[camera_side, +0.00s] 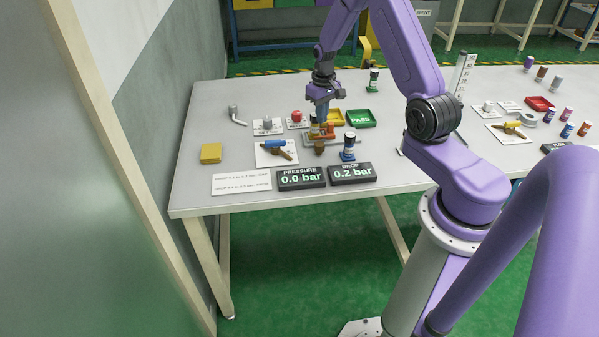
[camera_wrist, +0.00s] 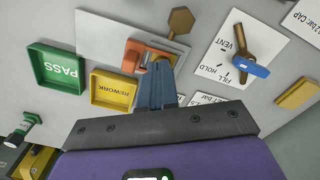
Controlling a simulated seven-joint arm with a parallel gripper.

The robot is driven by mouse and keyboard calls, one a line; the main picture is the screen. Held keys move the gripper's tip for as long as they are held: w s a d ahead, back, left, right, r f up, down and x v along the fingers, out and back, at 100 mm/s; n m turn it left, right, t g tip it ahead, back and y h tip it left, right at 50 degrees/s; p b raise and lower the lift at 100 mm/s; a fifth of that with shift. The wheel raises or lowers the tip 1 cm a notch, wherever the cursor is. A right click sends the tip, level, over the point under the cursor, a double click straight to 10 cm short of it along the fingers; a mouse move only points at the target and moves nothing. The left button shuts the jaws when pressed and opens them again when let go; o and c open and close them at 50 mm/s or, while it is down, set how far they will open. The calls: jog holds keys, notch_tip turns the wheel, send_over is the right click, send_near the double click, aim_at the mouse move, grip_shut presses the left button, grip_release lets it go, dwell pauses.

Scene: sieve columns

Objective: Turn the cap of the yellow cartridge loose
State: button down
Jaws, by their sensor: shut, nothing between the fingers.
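A small cartridge with a yellow band and dark top (camera_side: 314,126) stands upright at the orange fixture (camera_side: 334,130) in the side view; it seems to be the yellow cartridge. Its cap is too small to make out clearly. My gripper (camera_side: 322,119) points down at the fixture, right beside the cartridge. I cannot tell whether they touch. In the wrist view my gripper (camera_wrist: 158,66) has its blue-grey fingers together and empty, in front of the orange fixture (camera_wrist: 132,59). The fingers hide part of the fixture, and the cartridge cannot be made out there.
A brass hexagonal part (camera_wrist: 181,20) sits by the fixture. A blue-banded cartridge (camera_side: 348,148) stands in front and a green-banded one (camera_side: 373,82) behind. The PASS tray (camera_side: 361,119), valve (camera_side: 277,150) and displays (camera_side: 301,178) are close by.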

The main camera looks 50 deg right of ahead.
jog(key=shift+w+d, duration=0.15)
jog(key=shift+w, duration=0.2)
dwell(0.6)
jog(key=shift+d+r, duration=0.1)
jog(key=shift+d, duration=0.2)
jog(key=shift+s, duration=0.15)
jog(key=shift+s+a+r, duration=0.1)
jog(key=shift+s+r, duration=0.1)
jog(key=shift+r, duration=1.25)
jog(key=shift+s+a+r, duration=0.1)
jog(key=shift+s+r, duration=0.05)
jog(key=shift+r, duration=1.3)
